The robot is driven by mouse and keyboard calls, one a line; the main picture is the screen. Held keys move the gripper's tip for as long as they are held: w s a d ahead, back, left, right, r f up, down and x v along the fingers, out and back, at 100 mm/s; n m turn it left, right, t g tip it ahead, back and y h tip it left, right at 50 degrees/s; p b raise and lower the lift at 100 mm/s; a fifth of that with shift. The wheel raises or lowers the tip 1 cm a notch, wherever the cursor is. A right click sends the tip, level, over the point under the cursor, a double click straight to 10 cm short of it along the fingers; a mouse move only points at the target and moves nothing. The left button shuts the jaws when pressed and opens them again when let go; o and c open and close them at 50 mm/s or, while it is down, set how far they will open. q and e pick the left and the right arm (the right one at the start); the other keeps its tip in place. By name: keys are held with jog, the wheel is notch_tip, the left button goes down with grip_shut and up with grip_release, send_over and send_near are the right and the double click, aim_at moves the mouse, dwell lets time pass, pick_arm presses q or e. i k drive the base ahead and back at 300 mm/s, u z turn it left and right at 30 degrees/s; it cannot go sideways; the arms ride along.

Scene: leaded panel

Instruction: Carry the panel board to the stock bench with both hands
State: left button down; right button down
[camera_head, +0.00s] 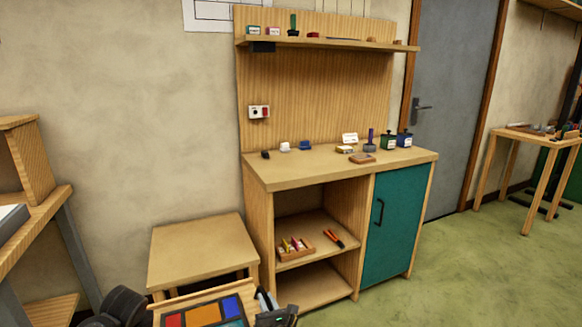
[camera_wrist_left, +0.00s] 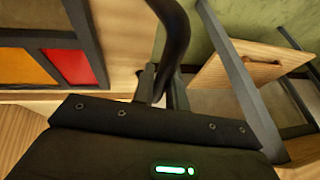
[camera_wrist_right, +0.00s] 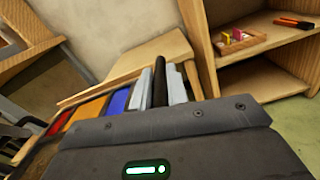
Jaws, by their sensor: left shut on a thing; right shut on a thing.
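The panel board (camera_head: 178,298) is a wooden board carrying a leaded panel (camera_head: 203,314) with red, orange and blue panes between dark strips. It is at the bottom of the head view, its near part cut off. My right gripper (camera_head: 264,301) is shut on the board's right side; its fingers also show in the right wrist view (camera_wrist_right: 160,88). My left gripper (camera_wrist_left: 160,85) is shut on the board's other side, beside the red pane (camera_wrist_left: 74,66). In the head view its fingertips are not clear. I cannot tell which surface is the stock bench.
A bare low wooden table (camera_head: 200,250) stands just beyond the board. Right of it is a taller wooden bench (camera_head: 300,172) with a teal door (camera_head: 395,225) and small items on top. Another bench (camera_head: 40,222) stands at the left. Green floor (camera_head: 450,270) is open at the right.

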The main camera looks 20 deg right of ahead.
aim_at(299, 165)
jog(key=z, duration=2.3)
jog(key=i, duration=1.8)
jog(key=u, duration=1.85)
